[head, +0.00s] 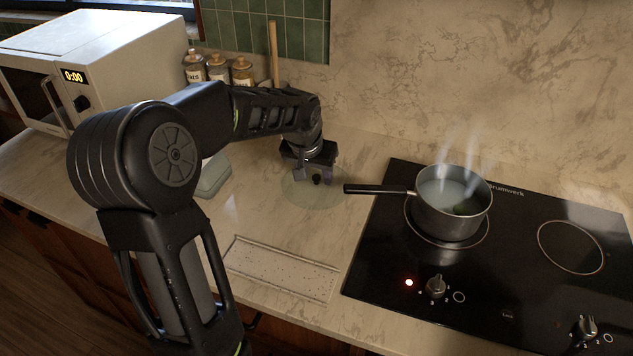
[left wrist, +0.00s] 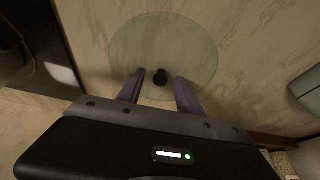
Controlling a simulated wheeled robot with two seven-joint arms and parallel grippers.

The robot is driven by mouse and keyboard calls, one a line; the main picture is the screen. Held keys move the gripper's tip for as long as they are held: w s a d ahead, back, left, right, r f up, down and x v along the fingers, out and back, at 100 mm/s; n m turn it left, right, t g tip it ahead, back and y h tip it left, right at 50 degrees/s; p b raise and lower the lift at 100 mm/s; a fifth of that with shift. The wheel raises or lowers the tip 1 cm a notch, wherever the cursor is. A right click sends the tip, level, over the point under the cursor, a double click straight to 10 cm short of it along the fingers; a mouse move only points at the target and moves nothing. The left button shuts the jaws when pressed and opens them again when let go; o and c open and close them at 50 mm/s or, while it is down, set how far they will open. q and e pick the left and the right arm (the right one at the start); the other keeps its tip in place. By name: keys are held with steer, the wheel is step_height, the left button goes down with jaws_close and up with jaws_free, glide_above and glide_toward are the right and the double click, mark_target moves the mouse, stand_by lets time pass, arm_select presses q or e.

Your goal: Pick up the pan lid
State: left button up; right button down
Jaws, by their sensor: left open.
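The pan lid (head: 300,193) is a round, clear glass disc with a small dark knob, lying flat on the marble counter between the microwave side and the hob. It also shows in the left wrist view (left wrist: 190,45). Its knob (left wrist: 160,77) stands between the two fingertips there. My left gripper (head: 315,177) is open, pointing down just over the lid, with its fingers on either side of the knob (head: 317,180). In the left wrist view the open fingers (left wrist: 158,85) show a gap to the knob on both sides. My right gripper is not in view.
A steaming pan (head: 452,203) stands on the black hob (head: 520,270), its handle (head: 375,189) reaching left close to the lid. A flat speckled tray (head: 282,268) lies in front. A pale box (head: 214,175), jars (head: 218,68) and a microwave (head: 110,60) are to the left.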

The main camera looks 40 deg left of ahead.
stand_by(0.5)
arm_select(q)
jaws_close()
stand_by(0.6)
